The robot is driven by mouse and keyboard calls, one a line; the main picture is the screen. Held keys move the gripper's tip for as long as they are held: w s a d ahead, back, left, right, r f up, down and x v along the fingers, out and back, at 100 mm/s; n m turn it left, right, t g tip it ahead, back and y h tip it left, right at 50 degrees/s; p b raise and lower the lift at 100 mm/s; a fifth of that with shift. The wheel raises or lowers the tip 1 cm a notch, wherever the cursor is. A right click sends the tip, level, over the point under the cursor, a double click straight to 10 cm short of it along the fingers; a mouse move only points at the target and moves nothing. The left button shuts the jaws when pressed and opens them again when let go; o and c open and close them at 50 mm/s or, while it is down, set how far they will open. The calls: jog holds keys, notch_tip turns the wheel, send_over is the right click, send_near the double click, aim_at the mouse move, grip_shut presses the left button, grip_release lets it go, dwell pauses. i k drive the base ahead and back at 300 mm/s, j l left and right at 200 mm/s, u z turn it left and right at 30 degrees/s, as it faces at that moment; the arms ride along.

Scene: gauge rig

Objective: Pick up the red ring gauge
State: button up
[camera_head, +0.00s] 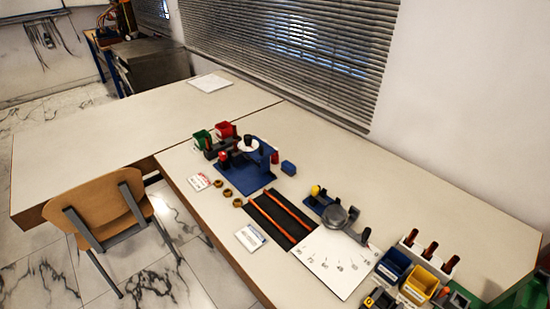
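I cannot single out a red ring gauge with certainty at this size. A small red piece (224,155) sits at the left side of the blue fixture (262,178) on the near table. Another small red piece (275,157) shows just behind the fixture's right side. Three small brown rings (228,192) lie in a row on the table in front of the fixture. My gripper is not in view.
A dark mat with orange rods (277,219), a white sheet (335,261), and blue and yellow bins (420,284) lie to the right. A chair (105,215) stands at the left front.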

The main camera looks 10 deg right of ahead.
aim_at(275, 157)
jog(key=k+l+z, duration=0.1)
jog(key=k+z, duration=0.15)
jog(key=k, duration=0.4)
jog(key=z, duration=0.4)
jog(key=j+z, duration=0.15)
jog(key=z, duration=0.25)
jog(key=i+j+z, duration=0.1)
jog(key=z, duration=0.3)
jog(key=j+z, duration=0.1)
jog(key=z, duration=0.3)
jog(key=j+z, duration=0.1)
jog(key=j, duration=1.2)
jog(key=k+j, duration=0.1)
jog(key=j, duration=1.2)
jog(key=j+z, duration=0.15)
jog(key=j, duration=1.15)
jog(key=k+j+u, duration=0.15)
jog(key=j, duration=0.7)
jog(key=i, duration=0.05)
